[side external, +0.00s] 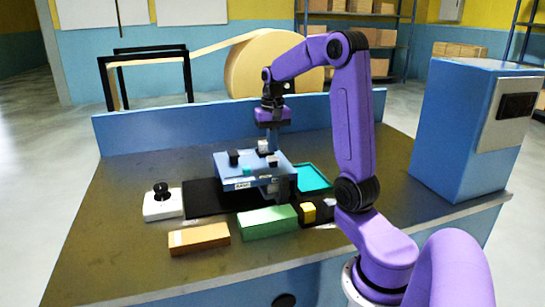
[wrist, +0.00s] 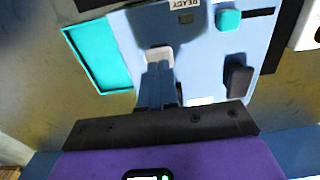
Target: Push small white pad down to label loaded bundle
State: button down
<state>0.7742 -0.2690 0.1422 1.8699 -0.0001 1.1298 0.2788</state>
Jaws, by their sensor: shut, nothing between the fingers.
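A blue labelling machine (side external: 238,163) with a "READY" label (side external: 243,185) stands mid-table; its top also fills much of the wrist view (wrist: 205,65). A small white pad (wrist: 159,53) shows on it, right at my fingertips in the wrist view; I cannot tell whether they touch it. My gripper (wrist: 158,70) is shut and empty, pointing down over the machine; it also shows in the side view (side external: 271,140). A teal button (wrist: 229,19) and a black knob (wrist: 238,79) sit on the top to the right. I cannot make out a bundle.
A teal tray (side external: 314,178) lies right of the machine. A white box with a black knob (side external: 162,203) stands at left. An orange-brown block (side external: 199,239), a green block (side external: 267,220) and a yellow block (side external: 309,212) are in front. A tall blue cabinet (side external: 455,130) stands at right.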

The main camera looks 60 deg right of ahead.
aim_at(273, 157)
jog(key=shift+r, duration=1.8)
jog(key=s+a+f+n, duration=0.2)
jog(key=a+n, duration=0.3)
jog(key=a, duration=0.6)
jog(key=s+a+f+n, duration=0.15)
jog(key=a+n, duration=0.35)
jog(key=a, duration=0.5)
jog(key=s+a+f+n, duration=0.2)
jog(key=s+a+n, duration=0.2)
jog(key=s, duration=0.5)
jog(key=s+a+f+n, duration=0.2)
jog(key=s+a+n, duration=0.3)
jog(key=s+n, duration=0.2)
jog(key=shift+s+f+n, duration=0.3)
jog(key=shift+s, duration=0.65)
